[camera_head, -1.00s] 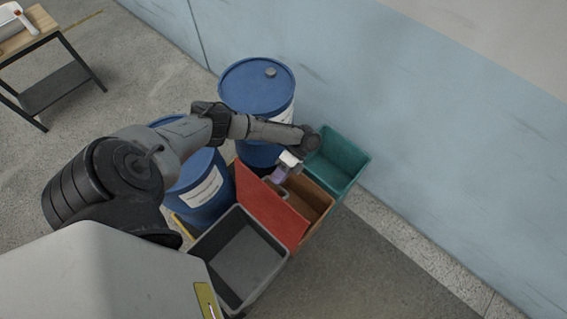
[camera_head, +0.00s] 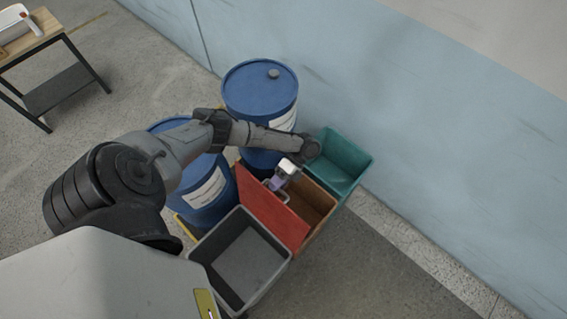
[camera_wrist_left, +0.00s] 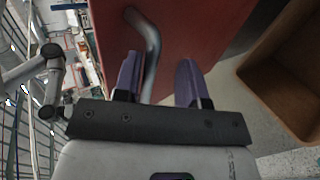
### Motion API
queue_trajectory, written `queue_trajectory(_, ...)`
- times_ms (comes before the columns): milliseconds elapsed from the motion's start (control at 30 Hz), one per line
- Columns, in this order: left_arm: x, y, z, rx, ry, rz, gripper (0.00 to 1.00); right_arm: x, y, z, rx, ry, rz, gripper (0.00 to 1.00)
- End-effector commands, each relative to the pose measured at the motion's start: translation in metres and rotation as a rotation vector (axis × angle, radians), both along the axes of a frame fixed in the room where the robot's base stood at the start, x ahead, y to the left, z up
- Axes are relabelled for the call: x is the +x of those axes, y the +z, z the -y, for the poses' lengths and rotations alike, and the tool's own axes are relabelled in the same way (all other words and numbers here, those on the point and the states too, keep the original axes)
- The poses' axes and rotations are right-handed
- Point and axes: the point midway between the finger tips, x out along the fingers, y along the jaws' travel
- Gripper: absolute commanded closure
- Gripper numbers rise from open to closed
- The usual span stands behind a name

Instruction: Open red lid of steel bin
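The red lid (camera_head: 270,208) is a flat red panel, raised at a steep tilt between the grey bin and the brown box in the head view. It fills the upper middle of the left wrist view (camera_wrist_left: 190,28). A bent metal handle (camera_wrist_left: 150,55) stands on its face. My left gripper (camera_head: 277,184) is at the lid's upper part. In the wrist view its two purple fingers (camera_wrist_left: 158,82) are apart, with the handle between them, nearer the left finger. I cannot clearly make out the steel bin's body. My right gripper is not in view.
An open grey bin (camera_head: 275,280) stands in front of the lid. A brown box (camera_head: 322,208) and a green bin (camera_head: 350,160) stand behind it. Two blue drums (camera_head: 258,88) stand beside them near the wall. Floor at lower right (camera_head: 370,270) is clear.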

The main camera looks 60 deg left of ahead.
Motion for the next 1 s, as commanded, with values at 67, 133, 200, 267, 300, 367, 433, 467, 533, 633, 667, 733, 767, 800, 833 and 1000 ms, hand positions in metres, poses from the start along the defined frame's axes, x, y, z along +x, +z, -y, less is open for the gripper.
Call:
queue_trajectory(67,0.008,0.003,-0.003,0.0,0.002,0.003,0.62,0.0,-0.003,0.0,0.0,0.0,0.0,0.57)
queue_trajectory(133,0.016,0.008,-0.006,-0.001,0.002,0.005,0.62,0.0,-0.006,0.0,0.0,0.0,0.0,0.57)
queue_trajectory(200,0.028,0.014,-0.01,-0.001,0.002,0.005,0.62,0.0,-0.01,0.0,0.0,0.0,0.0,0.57)
queue_trajectory(267,0.039,0.021,-0.014,0.0,0.003,0.005,0.62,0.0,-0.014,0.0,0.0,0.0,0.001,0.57)
queue_trajectory(300,0.046,0.025,-0.017,0.0,0.003,0.005,0.62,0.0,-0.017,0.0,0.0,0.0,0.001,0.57)
queue_trajectory(367,0.054,0.033,-0.021,0.004,0.0,0.003,0.62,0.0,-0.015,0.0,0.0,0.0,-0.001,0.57)
queue_trajectory(433,0.064,0.04,-0.025,0.004,0.001,0.003,0.62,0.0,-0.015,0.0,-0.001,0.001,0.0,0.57)
queue_trajectory(467,0.067,0.042,-0.027,0.004,0.002,0.004,0.62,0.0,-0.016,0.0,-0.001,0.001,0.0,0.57)
queue_trajectory(533,0.075,0.047,-0.029,0.004,-0.001,0.002,0.62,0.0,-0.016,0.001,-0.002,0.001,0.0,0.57)
queue_trajectory(633,0.085,0.053,-0.034,0.004,0.001,0.002,0.62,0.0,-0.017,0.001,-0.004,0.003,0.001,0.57)
queue_trajectory(667,0.088,0.055,-0.035,0.004,0.002,0.002,0.62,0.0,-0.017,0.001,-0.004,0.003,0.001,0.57)
queue_trajectory(733,0.093,0.058,-0.036,0.002,0.0,0.0,0.62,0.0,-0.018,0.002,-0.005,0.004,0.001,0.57)
queue_trajectory(767,0.095,0.059,-0.037,0.003,-0.001,-0.001,0.62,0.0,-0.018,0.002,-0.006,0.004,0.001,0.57)
queue_trajectory(800,0.098,0.061,-0.038,0.001,0.0,-0.001,0.62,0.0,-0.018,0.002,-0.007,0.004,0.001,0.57)
queue_trajectory(833,0.099,0.061,-0.039,0.002,0.0,-0.001,0.62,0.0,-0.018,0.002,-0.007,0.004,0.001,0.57)
queue_trajectory(1000,0.105,0.065,-0.041,0.001,0.0,-0.001,0.62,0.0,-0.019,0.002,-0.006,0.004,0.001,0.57)
